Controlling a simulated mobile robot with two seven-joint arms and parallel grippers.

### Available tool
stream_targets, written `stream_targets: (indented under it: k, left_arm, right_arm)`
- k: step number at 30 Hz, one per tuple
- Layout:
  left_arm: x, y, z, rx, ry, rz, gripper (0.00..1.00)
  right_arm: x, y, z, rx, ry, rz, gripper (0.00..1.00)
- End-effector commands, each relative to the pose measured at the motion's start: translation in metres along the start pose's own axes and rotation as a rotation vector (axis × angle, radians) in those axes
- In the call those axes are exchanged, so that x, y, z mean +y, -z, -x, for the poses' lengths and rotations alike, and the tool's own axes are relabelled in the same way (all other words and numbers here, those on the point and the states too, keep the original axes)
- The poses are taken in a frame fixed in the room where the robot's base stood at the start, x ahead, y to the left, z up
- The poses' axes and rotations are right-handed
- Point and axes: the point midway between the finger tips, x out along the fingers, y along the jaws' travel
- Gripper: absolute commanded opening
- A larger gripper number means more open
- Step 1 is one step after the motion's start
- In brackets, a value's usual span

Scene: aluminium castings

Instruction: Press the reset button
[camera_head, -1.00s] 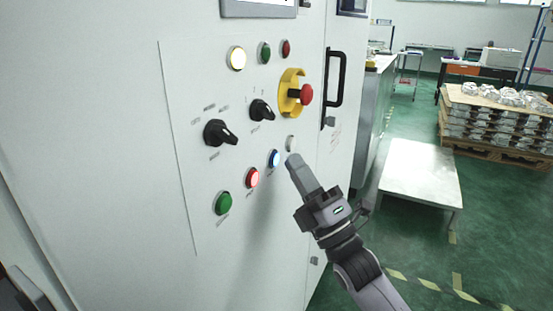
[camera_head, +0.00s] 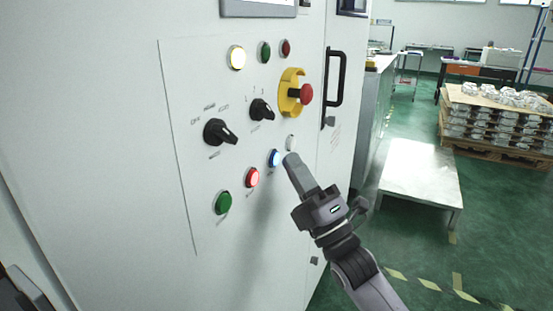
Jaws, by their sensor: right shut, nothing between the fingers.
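The control panel (camera_head: 180,180) on the white cabinet carries a lower row of buttons: green (camera_head: 223,202), lit red (camera_head: 252,177), blue (camera_head: 274,158) and white (camera_head: 291,142). Their labels are too small to read, so I cannot tell which is marked reset. My right gripper (camera_head: 291,162) is shut and empty. Its fingertips are just right of the blue button and just below the white one. I cannot tell whether they touch the panel.
Above are two black selector knobs (camera_head: 218,132) (camera_head: 262,110), a red emergency stop (camera_head: 306,94) in a yellow guard, and several indicator lamps. A black door handle (camera_head: 335,78) juts out at right. A low white table (camera_head: 420,175) and stacked castings (camera_head: 495,120) stand farther right.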

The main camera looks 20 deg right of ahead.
Motion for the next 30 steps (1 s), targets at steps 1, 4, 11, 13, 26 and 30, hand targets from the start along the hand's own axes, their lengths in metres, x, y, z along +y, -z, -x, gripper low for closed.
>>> stream_targets:
  k: [1,4,11,13,26,30]
  left_arm:
    - [0.0,-0.0006,-0.0005,0.0,0.0,0.0,0.94]
    - [0.0,-0.0007,-0.0005,0.0,0.0,0.0,0.94]
    - [0.0,-0.0005,-0.0004,0.0,0.0,0.0,0.94]
    - [0.0,-0.0006,-0.0005,0.0,0.0,0.0,0.94]
    - [0.0,-0.0015,-0.0012,0.0,0.0,0.0,0.94]
    - [0.0,-0.0018,-0.0014,0.0,0.0,0.0,0.94]
  right_arm:
    - [-0.0013,0.0011,-0.0014,0.0,0.0,-0.002,0.0]
    - [-0.0021,0.0021,-0.0026,0.0,0.0,-0.002,0.0]
    - [-0.0019,0.0021,-0.0025,0.0,0.0,-0.001,0.0]
    - [-0.002,0.0021,-0.0026,0.0,0.0,-0.001,0.0]
    - [-0.0043,0.0045,-0.0058,0.0,0.0,-0.001,0.0]
    - [-0.0052,0.0053,-0.007,0.0,0.0,-0.001,0.0]
